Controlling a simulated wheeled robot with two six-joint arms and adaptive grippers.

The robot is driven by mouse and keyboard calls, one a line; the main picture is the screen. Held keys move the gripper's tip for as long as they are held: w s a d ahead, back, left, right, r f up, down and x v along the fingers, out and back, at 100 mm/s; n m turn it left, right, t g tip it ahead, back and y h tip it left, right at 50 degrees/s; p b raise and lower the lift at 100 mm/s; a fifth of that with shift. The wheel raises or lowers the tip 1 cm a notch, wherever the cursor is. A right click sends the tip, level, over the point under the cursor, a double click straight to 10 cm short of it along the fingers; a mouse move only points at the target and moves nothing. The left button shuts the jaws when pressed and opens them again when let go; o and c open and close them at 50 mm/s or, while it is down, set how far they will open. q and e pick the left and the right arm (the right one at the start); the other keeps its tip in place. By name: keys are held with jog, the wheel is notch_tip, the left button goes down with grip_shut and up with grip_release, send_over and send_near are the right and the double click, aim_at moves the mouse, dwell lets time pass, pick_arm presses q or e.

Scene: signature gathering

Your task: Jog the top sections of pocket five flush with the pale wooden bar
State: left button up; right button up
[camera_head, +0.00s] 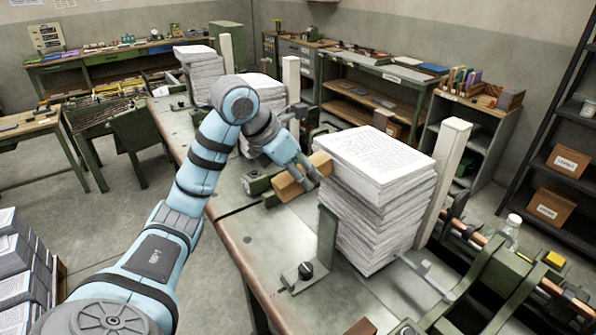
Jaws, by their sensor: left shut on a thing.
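My left gripper (309,176) reaches in over the metal bench and is shut on the pale wooden bar (288,188). The bar is held roughly level beside the left face of the nearest tall paper stack (372,215), close to its top sections (376,153). Whether the bar touches the paper I cannot tell. The stack's edges look slightly uneven, with the upper part standing out a little over the lower left side. No pocket number is readable. My right gripper is not in view.
An upright metal plate (327,246) with a black knob stands at the stack's front left, and a pale post (446,178) behind its right. More paper stacks (203,75) stand farther along the bench. A clear bottle (508,230) and green machine parts (497,275) are at right.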

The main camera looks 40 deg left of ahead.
aim_at(288, 177)
pick_arm(q)
jog(key=shift+w+d, duration=0.2)
jog(key=shift+w, duration=0.4)
jog(key=shift+w+d, duration=0.2)
jog(key=shift+w, duration=0.4)
jog(key=shift+s+a+r, duration=0.15)
jog(key=shift+s+a, duration=0.05)
jog(key=shift+s, duration=0.3)
jog(key=s, duration=0.1)
jog(key=s+a+b, duration=0.1)
jog(key=s+r, duration=0.1)
jog(key=s, duration=0.1)
jog(key=shift+a, duration=0.15)
jog(key=shift+s+r+b, duration=0.3)
jog(key=shift+s, duration=0.1)
jog(key=shift+f, duration=0.1)
